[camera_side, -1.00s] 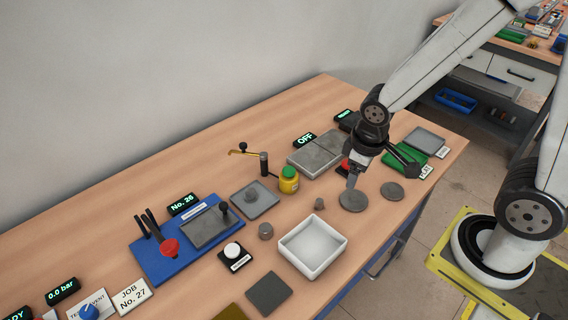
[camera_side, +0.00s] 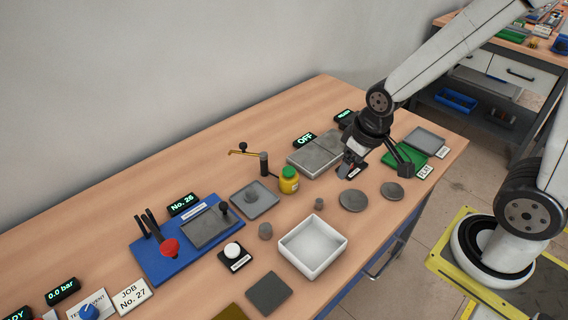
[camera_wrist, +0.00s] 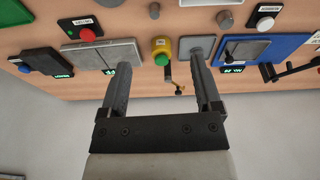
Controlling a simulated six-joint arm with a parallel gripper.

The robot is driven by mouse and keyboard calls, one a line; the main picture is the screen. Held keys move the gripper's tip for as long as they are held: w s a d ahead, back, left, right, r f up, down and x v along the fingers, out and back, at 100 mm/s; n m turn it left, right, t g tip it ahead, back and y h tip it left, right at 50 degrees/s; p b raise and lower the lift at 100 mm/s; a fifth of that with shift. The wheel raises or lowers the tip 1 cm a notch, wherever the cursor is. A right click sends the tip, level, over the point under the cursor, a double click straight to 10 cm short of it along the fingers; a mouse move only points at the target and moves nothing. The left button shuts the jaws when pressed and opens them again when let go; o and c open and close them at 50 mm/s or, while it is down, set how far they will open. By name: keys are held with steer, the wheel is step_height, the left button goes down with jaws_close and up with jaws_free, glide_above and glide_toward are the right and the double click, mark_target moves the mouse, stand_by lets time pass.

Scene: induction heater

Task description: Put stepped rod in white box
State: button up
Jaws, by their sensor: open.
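The white box (camera_side: 313,246) stands open and empty near the front edge of the table. Small grey metal pieces stand near it: a cylinder (camera_side: 265,231) to its left and a smaller one (camera_side: 319,204) behind it. Another grey piece (camera_side: 250,196) stands on a square grey plate. I cannot tell which is the stepped rod. My gripper (camera_side: 347,170) is open and empty, above the table near the red button, right of and behind the box. In the wrist view, its fingers (camera_wrist: 158,65) are spread wide with nothing between them. The cylinder also shows there (camera_wrist: 225,19).
A yellow jar (camera_side: 289,181) and an upright post with a brass arm (camera_side: 263,160) stand behind the box. Two flat round discs (camera_side: 353,200) lie to its right. A blue fixture (camera_side: 185,240) is at left. A grey slab (camera_side: 316,155) lies behind my gripper.

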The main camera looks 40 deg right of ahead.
steer(key=w+a+f+n+g, duration=0.1)
steer(key=w+a+f+n, duration=0.15)
steer(key=w, duration=0.35)
steer(key=w+a+f+n, duration=0.1)
steer(key=w+n, duration=0.3)
steer(key=w, duration=0.3)
steer(key=n+g, duration=0.1)
steer(key=n, duration=0.6)
glide_above(249, 191)
steer(key=f, duration=0.5)
steer(key=s+f, duration=0.1)
steer(key=f, duration=0.1)
steer(key=shift+d+f, duration=0.3)
steer(key=shift+d, duration=0.1)
steer(key=shift+w+a+f+g, duration=0.25)
steer(key=shift+w+f+g, duration=0.05)
steer(key=shift+f, duration=1.35)
steer(key=shift+f, duration=0.15)
steer(key=shift+w+a+f, duration=0.1)
steer(key=shift+f, duration=1.15)
steer(key=shift+w+f, duration=0.1)
steer(key=shift+f, duration=1.1)
jaws_close()
